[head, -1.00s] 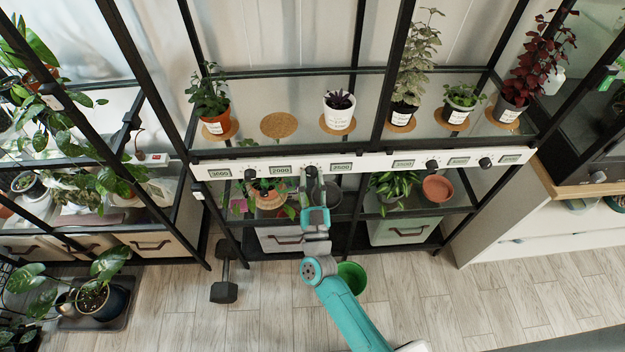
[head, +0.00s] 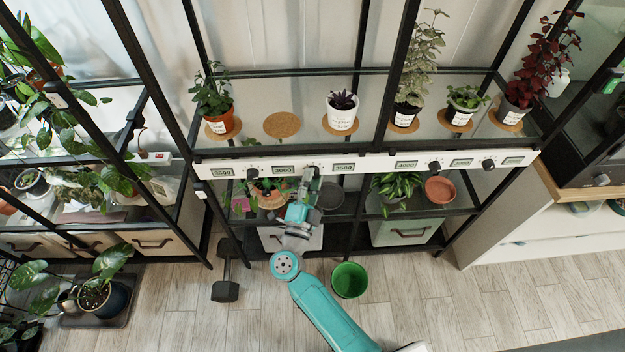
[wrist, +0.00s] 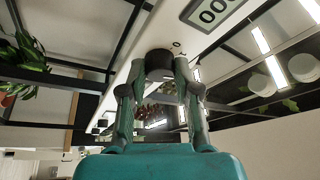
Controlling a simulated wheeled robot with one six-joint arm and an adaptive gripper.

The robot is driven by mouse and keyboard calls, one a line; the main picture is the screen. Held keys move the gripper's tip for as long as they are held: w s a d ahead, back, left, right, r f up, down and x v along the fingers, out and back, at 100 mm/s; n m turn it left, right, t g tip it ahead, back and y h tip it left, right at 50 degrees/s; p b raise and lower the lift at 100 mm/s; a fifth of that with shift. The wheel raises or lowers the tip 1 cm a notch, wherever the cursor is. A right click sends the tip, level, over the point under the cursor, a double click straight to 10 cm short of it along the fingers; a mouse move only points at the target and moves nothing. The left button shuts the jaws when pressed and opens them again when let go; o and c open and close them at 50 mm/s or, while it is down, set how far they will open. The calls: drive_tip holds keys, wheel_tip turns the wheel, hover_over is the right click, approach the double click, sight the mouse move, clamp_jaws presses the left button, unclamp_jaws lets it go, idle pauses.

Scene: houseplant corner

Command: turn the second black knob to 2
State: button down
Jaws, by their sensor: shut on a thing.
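The white control strip (head: 375,165) runs along the front of the shelf, with several black knobs and small number displays. The first black knob (head: 252,173) is at its left. My gripper (head: 309,180) is at the second black knob, left of the middle, and mostly covers it in the head view. In the wrist view the second black knob (wrist: 159,59) sits between the two fingertips of my gripper (wrist: 159,72), which are shut on it. Part of a display (wrist: 215,12) shows beside it. I cannot read the knob's pointer or scale marks.
Potted plants stand on cork mats on the glass shelf above, with a bare cork mat (head: 282,125) behind the strip. A leafy plant (head: 266,190) is below, close to my gripper. A green bucket (head: 348,281) and a dumbbell (head: 226,275) are on the floor.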

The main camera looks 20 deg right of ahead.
drive_tip(key=shift+r+m+g, duration=0.1)
drive_tip(key=shift+m+g, duration=0.6)
drive_tip(key=shift+m, duration=0.6)
drive_tip(key=c, duration=0.8)
unclamp_jaws()
drive_tip(key=shift+s, duration=0.1)
drive_tip(key=v, duration=1.2)
